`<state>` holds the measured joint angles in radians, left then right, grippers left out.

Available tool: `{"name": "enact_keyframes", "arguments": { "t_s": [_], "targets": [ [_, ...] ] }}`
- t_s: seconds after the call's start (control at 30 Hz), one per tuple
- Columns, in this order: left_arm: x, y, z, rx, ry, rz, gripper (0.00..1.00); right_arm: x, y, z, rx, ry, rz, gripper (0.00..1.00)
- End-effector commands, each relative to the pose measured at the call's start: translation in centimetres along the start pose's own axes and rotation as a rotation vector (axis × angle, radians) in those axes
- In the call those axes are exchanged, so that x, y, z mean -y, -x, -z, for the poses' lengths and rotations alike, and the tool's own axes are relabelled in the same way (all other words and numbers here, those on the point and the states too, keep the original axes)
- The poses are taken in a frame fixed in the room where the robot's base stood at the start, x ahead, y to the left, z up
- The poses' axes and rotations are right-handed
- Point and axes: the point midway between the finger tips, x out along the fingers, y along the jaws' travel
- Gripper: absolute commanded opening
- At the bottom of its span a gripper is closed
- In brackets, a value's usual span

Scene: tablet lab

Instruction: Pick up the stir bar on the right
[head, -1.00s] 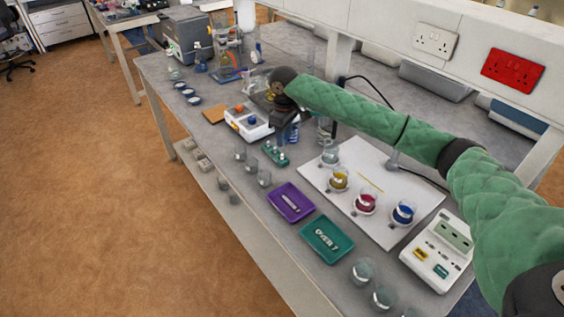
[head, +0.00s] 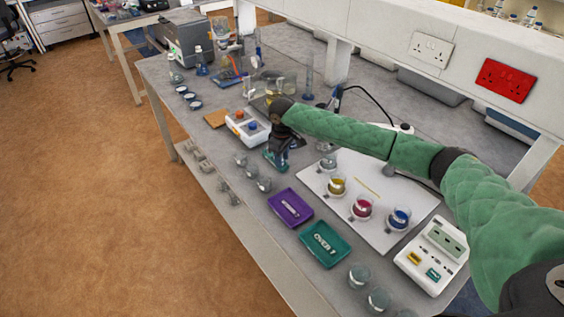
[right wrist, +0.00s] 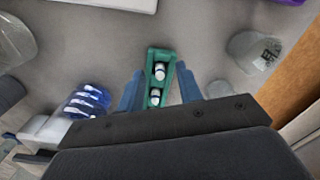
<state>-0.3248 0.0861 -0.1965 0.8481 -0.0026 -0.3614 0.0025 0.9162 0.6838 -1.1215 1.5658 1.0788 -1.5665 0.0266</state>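A small green holder (right wrist: 158,82) with white-topped pieces (right wrist: 159,71) stands on the bench. I cannot tell for sure whether these pieces are stir bars. My right gripper (right wrist: 160,85) is open, and its two blue fingers are on either side of the holder in the right wrist view, with nothing visibly gripped. In the head view, the right gripper (head: 277,157) points down over the green holder (head: 272,163) and hides most of it. My left gripper is not in view.
A purple tray (head: 276,197) and a teal tray (head: 343,257) lie nearer on the bench. Several glass beakers (head: 264,184) line the front edge. A white board (head: 385,180) carries beakers of coloured liquid on the right. A white device with knobs (head: 235,131) stands behind the gripper.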

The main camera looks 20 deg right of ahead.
Motion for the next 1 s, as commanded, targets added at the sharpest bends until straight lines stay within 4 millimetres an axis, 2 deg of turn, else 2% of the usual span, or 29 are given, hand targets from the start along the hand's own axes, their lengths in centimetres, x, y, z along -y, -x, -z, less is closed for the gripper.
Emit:
{"name": "enact_keyframes", "arguments": {
  "t_s": [0.17, 0.3, 0.37, 0.9, 0.97, 1.0],
  "targets": [
    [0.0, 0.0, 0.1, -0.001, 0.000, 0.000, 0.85, 0.0, 0.0, 0.0, 0.000, 0.000, 0.000, 0.35],
    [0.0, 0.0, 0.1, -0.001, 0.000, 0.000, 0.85, 0.0, 0.0, 0.0, 0.000, 0.000, 0.000, 0.08],
    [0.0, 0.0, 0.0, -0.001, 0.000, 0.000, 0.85, 0.0, 0.0, 0.0, 0.000, 0.000, 0.000, 0.00],
    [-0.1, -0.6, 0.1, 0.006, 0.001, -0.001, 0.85, -0.1, 0.6, 0.0, -0.001, -0.001, 0.000, 0.00],
    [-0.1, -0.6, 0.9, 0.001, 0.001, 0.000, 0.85, -0.1, 1.0, 0.1, -0.002, -0.001, 0.000, 0.00],
    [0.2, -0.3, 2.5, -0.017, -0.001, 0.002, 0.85, 0.0, 1.4, 0.0, -0.002, -0.001, 0.000, 0.00]
  ]
}}
